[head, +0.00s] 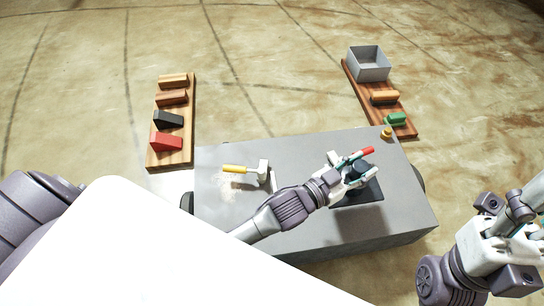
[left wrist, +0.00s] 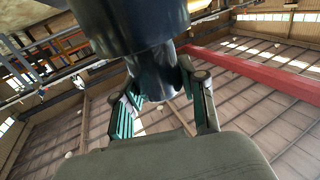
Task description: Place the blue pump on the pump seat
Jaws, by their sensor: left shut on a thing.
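My left gripper (head: 352,176) is over the right half of the grey table, shut on the dark blue pump (head: 362,168). In the left wrist view the pump's wide dark body (left wrist: 125,22) is above and its narrow neck (left wrist: 155,75) is between my teal fingers. A red bar (head: 363,152) sticks out beside the pump; it also shows in the left wrist view (left wrist: 255,73). A dark square plate, apparently the pump seat (head: 372,193), is just under the gripper. Contact between pump and plate is hidden. My right gripper (head: 512,225) is off the table at the right; its fingers are unclear.
A white piece with a yellow handle (head: 235,169) is on the table's left half. A small yellow knob (head: 386,133) is at the far right corner. Wooden boards with blocks (head: 187,125) and a grey bin (head: 369,64) lie beyond. The table's middle back is clear.

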